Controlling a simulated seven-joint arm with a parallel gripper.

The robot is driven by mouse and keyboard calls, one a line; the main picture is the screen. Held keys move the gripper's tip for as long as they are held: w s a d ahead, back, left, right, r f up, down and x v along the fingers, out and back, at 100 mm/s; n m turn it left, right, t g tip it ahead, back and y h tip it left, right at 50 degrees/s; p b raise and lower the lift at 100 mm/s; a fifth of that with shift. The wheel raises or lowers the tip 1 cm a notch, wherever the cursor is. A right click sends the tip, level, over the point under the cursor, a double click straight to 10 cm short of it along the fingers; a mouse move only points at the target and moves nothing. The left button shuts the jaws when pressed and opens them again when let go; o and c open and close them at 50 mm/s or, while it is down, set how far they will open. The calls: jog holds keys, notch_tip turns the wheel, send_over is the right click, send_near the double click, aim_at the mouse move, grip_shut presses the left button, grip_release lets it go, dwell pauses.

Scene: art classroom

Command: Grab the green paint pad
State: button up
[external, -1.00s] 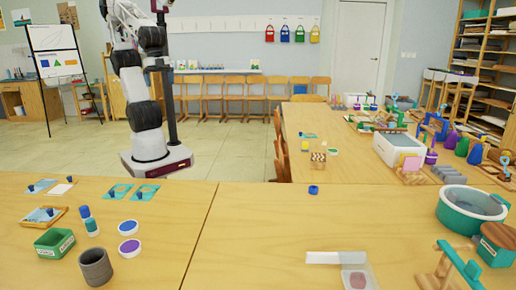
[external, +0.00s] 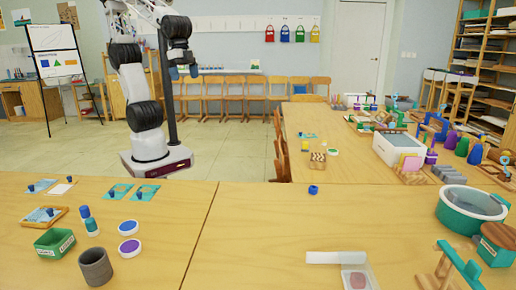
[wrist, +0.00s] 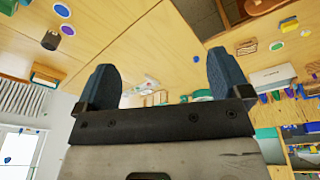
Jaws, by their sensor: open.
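A small white pad with a green top (external: 332,152), which looks like the green paint pad, lies on the far table right of a checkered block. A green round shape also shows at the upper right of the wrist view (wrist: 290,25); I cannot tell if it is the same pad. My gripper (external: 183,72) is high above the floor at the back left, far from the pad. In the wrist view my gripper's two blue fingers (wrist: 163,76) stand wide apart with nothing between them.
On the near table, a blue pad (external: 128,227) and a purple pad (external: 129,247) lie by a grey cup (external: 96,267) and a green box (external: 54,242). A teal tub (external: 468,218) stands at the right. The near table's middle is mostly clear.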

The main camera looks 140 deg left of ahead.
jog(key=w+a+f+n, duration=0.2)
jog(key=w+a+n, duration=0.3)
jog(key=w+a, duration=1)
jog(key=n+g, duration=0.2)
jog(key=n, duration=0.9)
send_over(332, 150)
jog(key=d, duration=0.1)
notch_tip(332, 150, down, 30)
jog(key=shift+w, duration=0.1)
jog(key=shift+a+f+n, duration=0.2)
jog(key=shift+a+n, duration=0.05)
jog(key=shift+n, duration=0.05)
jog(key=shift+f, duration=0.15)
jog(key=shift+f, duration=1.15)
